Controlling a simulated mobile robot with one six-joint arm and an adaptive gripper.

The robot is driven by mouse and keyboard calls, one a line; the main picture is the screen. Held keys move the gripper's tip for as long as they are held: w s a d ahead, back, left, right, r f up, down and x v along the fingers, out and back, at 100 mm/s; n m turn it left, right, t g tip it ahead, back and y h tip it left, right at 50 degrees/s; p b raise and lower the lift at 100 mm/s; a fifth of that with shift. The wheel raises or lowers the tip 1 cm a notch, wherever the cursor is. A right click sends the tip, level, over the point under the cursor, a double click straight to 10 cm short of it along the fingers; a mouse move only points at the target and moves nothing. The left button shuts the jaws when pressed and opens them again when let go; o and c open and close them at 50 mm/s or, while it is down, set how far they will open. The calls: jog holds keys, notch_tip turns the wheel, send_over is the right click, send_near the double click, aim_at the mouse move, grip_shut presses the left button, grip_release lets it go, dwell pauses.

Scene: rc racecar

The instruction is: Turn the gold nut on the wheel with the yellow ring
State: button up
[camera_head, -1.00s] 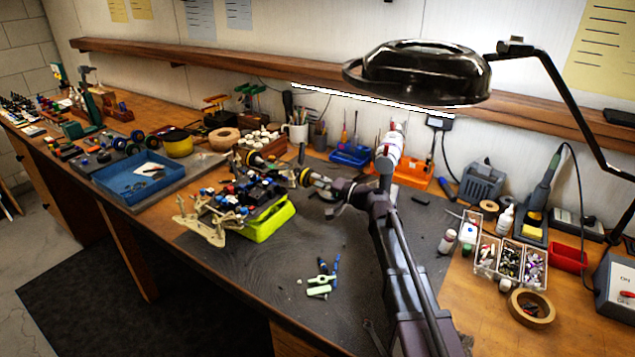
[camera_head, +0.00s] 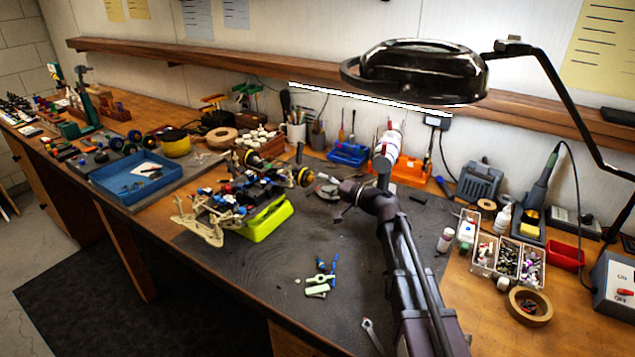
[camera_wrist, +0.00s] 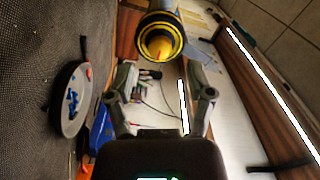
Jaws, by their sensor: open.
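The wheel with the yellow ring (camera_wrist: 147,20) is at the top middle of the wrist view. A gold-orange nut (camera_wrist: 160,46) sits at its centre, facing my camera. My gripper (camera_wrist: 158,72) is open and empty, with its fingers spread on both sides below the wheel and nut. The nut appears roughly centred between the fingers, and I cannot tell the gap in depth. In the head view the wheel (camera_head: 304,176) is at the right end of the dark racecar (camera_head: 262,190), which rests on a lime-green stand (camera_head: 265,220). My gripper (camera_head: 322,183) is just right of the wheel.
Loose light-green and blue parts (camera_head: 318,284) lie on the grey mat (camera_head: 260,270). A black lamp (camera_head: 425,72) hangs overhead. Parts trays (camera_head: 508,262) stand at the right.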

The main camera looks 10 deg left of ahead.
jog(key=v, duration=0.9)
jog(key=shift+s, duration=0.1)
